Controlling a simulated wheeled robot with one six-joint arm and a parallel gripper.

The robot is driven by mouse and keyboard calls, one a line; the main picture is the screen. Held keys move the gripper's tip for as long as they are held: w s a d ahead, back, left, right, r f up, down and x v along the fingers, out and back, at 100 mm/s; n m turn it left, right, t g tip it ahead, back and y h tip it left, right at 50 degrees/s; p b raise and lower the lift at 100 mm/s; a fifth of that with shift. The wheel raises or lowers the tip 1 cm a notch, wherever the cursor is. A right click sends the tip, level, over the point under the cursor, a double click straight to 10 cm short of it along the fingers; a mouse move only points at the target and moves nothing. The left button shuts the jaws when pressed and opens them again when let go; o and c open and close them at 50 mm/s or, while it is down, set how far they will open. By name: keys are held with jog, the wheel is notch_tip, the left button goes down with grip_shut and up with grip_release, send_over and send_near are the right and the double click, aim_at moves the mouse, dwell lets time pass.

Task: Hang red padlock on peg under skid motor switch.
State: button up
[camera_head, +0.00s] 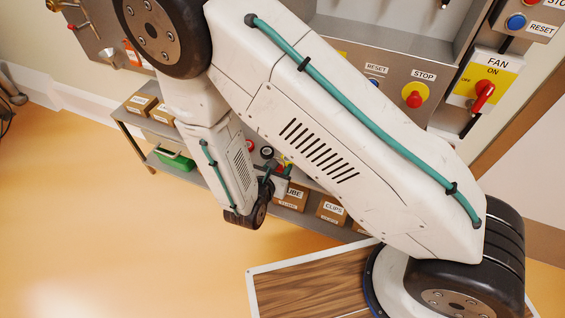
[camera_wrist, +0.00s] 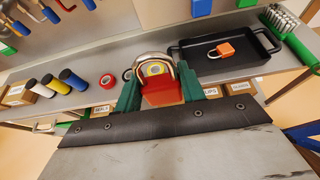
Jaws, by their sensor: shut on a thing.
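In the wrist view, my gripper (camera_wrist: 166,82) is shut on the red padlock (camera_wrist: 162,94), with a dark green finger on each side of its body. The padlock's silver shackle points up and away from me, and a yellow round thing shows through it. The padlock appears held above a grey shelf. In the head view my arm covers much of the scene, and the padlock is not clear there. I cannot make out the skid motor switch or its peg in either view.
A black tray (camera_wrist: 199,70) holds an orange padlock (camera_wrist: 223,49); a brush (camera_wrist: 280,20) lies at right. Boxes (camera_head: 332,210) sit lower. A FAN switch (camera_head: 484,92) and STOP button (camera_head: 414,97) are on the wall side.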

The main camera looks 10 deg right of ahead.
jog(key=shift+s+a, duration=0.65)
jog(key=shift+s, duration=0.25)
jog(key=shift+s+a, duration=0.65)
jog(key=shift+s, duration=0.2)
